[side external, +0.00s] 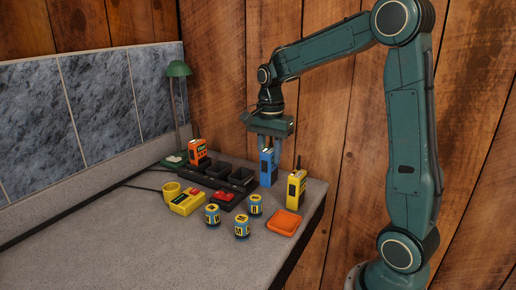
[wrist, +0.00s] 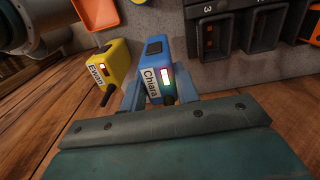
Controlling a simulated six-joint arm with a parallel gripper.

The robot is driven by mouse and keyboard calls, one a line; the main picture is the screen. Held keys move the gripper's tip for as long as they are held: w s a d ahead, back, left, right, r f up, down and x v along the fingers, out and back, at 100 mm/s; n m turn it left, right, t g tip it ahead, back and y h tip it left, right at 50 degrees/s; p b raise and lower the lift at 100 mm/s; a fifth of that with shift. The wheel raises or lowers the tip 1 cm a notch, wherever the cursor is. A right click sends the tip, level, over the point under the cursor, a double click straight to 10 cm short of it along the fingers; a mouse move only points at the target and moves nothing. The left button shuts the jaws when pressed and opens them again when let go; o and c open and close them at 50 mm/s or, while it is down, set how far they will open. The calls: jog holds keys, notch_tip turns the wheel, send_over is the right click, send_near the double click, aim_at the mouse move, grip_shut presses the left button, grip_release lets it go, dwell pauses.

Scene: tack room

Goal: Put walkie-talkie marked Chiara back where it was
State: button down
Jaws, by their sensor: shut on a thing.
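My gripper (side external: 270,146) points down and is shut on the blue walkie-talkie (side external: 267,168). In the wrist view the blue walkie-talkie (wrist: 155,72) carries a white label reading Chiara and shows a small lit screen. It is roughly upright at the right of the black charging rack (side external: 220,174), outside its bays. I cannot tell whether its base touches the counter. An orange walkie-talkie (side external: 197,152) stands in the rack's left end; the other visible bays look empty. In the wrist view part of the rack (wrist: 211,38) shows at upper right, with a numeral 3.
A yellow walkie-talkie (side external: 297,186), labelled Ewan in the wrist view (wrist: 115,64), stands close beside the blue one. In front are an orange tray (side external: 285,222), several blue-and-yellow batteries (side external: 242,228), a yellow box (side external: 187,203) and yellow tape (side external: 171,190). A green lamp (side external: 178,70) stands behind.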

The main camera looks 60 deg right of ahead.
aim_at(269, 167)
jog(key=shift+f, duration=2.1)
jog(key=shift+f, duration=0.1)
jog(key=c, duration=1.1)
grip_release()
jog(key=shift+o, duration=0.2)
notch_tip(269, 167, up, 12)
jog(key=shift+r, duration=0.1)
